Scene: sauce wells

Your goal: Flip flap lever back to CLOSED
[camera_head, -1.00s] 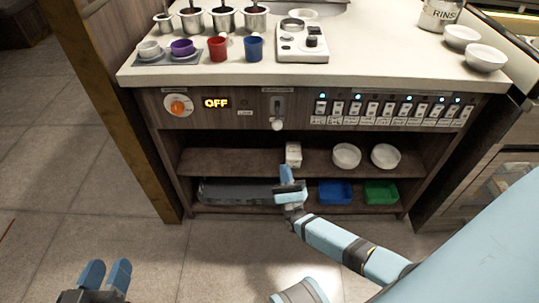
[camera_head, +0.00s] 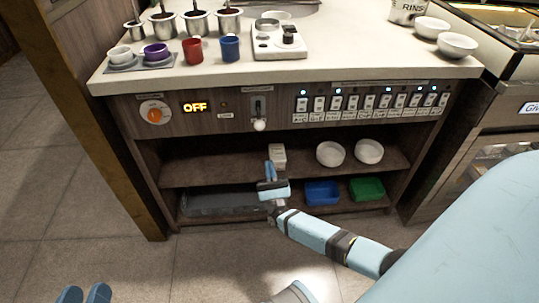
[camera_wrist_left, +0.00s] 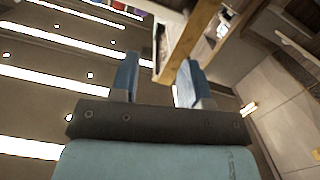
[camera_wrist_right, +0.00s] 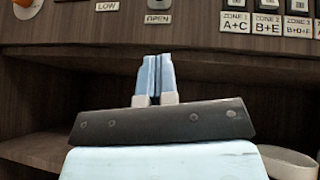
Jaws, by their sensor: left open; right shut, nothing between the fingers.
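The flap lever (camera_head: 258,108) is in a plate on the counter's front panel, its white knob (camera_head: 259,125) at the lower end. In the right wrist view the knob (camera_wrist_right: 158,4) is cut by the top edge, just above the "OPEN" label (camera_wrist_right: 158,19). My right gripper (camera_head: 269,165) is shut and empty, below the knob and apart from it, in front of the shelves. Its fingers (camera_wrist_right: 154,58) point up towards the label. My left gripper (camera_head: 84,293) is open and empty at the lower left; its spread fingers show in the left wrist view (camera_wrist_left: 157,75).
Left of the lever are an orange dial (camera_head: 154,115) and a lit "OFF" display (camera_head: 195,107). Right of it is a row of labelled switches (camera_head: 365,103). A white box (camera_head: 278,154) and bowls (camera_head: 331,153) stand on the upper shelf behind my right gripper.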

